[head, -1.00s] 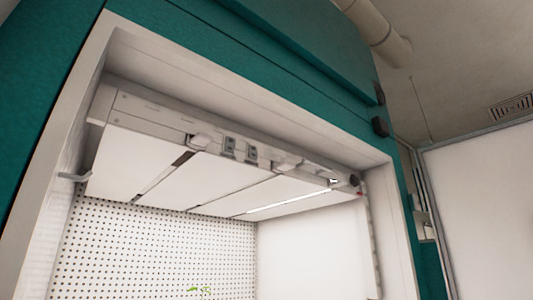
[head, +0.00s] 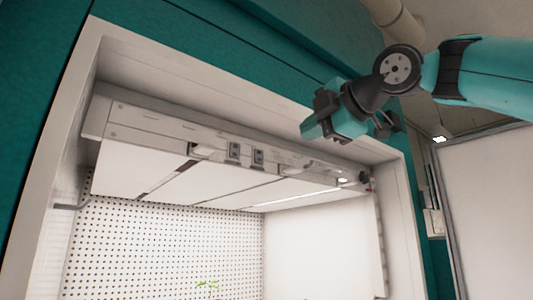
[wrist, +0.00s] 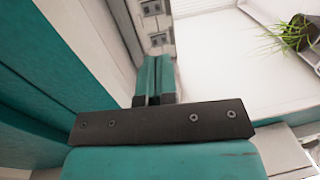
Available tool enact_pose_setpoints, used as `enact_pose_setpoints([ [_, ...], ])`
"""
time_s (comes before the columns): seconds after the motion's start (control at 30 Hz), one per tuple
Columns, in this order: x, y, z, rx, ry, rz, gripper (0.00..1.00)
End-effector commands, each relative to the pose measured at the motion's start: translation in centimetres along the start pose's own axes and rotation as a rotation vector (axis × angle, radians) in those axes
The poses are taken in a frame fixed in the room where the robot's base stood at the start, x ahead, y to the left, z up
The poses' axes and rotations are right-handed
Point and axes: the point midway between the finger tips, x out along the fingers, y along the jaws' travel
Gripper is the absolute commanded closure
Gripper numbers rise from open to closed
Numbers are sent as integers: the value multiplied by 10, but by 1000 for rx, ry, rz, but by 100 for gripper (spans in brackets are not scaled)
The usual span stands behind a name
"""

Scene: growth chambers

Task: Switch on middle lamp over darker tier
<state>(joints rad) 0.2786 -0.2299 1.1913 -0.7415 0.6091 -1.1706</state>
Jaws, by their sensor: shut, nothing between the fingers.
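A white lamp fixture (head: 140,122) hangs under the top of the growth chamber. Its underside has white panels; a dark strip (head: 165,178) shows at left and a bright lit strip (head: 300,197) at right. Two grey rocker switches, the left one (head: 234,149) and the right one (head: 258,156), sit on its front face. They seem to show in the wrist view too, one at the top (wrist: 151,8) and one below it (wrist: 158,38). My gripper (wrist: 154,78) is shut and empty, its fingertips short of the lower switch in that view. In the head view it is in front of the fixture's right part.
White fittings, one at left (head: 207,151) and a bright one at right (head: 342,180), sit along the fixture. The teal frame (head: 45,80) surrounds the opening. A potted green plant (wrist: 298,32) shows at the wrist view's upper right. A perforated wall (head: 160,245) is behind.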

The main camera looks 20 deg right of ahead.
Motion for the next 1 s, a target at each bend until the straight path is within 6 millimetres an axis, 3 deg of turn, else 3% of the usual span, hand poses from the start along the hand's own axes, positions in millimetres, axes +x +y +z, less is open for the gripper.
enact_pose_setpoints([
  [0.3,1,0,0,-2,1,1,100],
  [0.47,11,1,-1,0,6,1,100],
  [1.0,114,5,-1,1,3,-3,100],
])
